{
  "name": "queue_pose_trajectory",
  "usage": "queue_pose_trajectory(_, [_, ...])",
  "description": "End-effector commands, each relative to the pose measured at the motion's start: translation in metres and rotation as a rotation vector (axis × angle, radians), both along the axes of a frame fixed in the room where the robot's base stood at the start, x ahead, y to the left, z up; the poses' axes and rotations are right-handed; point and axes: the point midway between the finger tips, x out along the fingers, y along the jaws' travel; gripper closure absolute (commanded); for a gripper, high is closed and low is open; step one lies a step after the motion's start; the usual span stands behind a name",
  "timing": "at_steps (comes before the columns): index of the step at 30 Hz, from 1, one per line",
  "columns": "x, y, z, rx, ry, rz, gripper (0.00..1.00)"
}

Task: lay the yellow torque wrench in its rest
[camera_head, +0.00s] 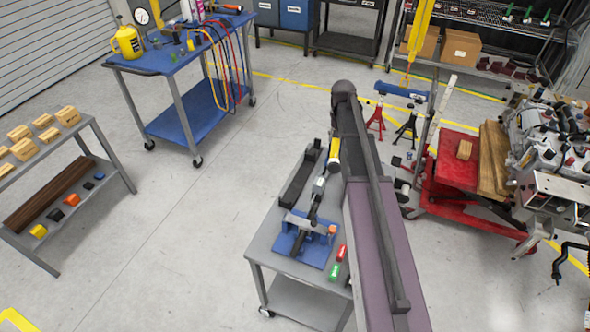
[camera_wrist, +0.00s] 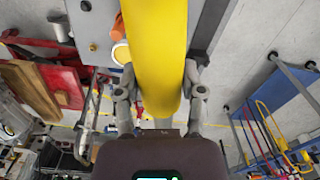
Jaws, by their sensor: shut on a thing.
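The yellow torque wrench has a yellow grip (camera_head: 334,151) beside my dark arm in the head view. Its grey and black shaft runs down toward a blue fixture (camera_head: 318,252) on a small grey cart. The yellow grip fills the middle of the wrist view (camera_wrist: 155,45), between the fingers of my gripper (camera_wrist: 158,75), which is shut on it. A long black tray (camera_head: 296,178), possibly the rest, lies left of the wrench and looks empty. My arm hides the gripper in the head view. I cannot tell the wrench's height above the cart.
Red (camera_head: 342,252) and green (camera_head: 334,272) small blocks sit at the cart's front right. A blue tool cart (camera_head: 160,62) stands at back left, a shelf of wooden blocks (camera_head: 38,150) at left. A red platform (camera_head: 452,165) with machinery is at right. Floor left of the cart is clear.

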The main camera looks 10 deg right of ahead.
Motion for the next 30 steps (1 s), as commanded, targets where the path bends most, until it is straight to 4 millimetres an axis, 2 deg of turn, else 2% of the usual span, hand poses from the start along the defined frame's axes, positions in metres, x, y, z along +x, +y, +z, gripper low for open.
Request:
queue_pose_trajectory(8, [0.002,0.004,-0.003,0.000,0.000,0.000,1.00])
queue_pose_trajectory(14, [0.004,0.010,-0.013,0.000,0.000,-0.008,1.00])
queue_pose_trajectory(30, [0.017,0.041,-0.057,0.000,-0.001,-0.059,1.00])
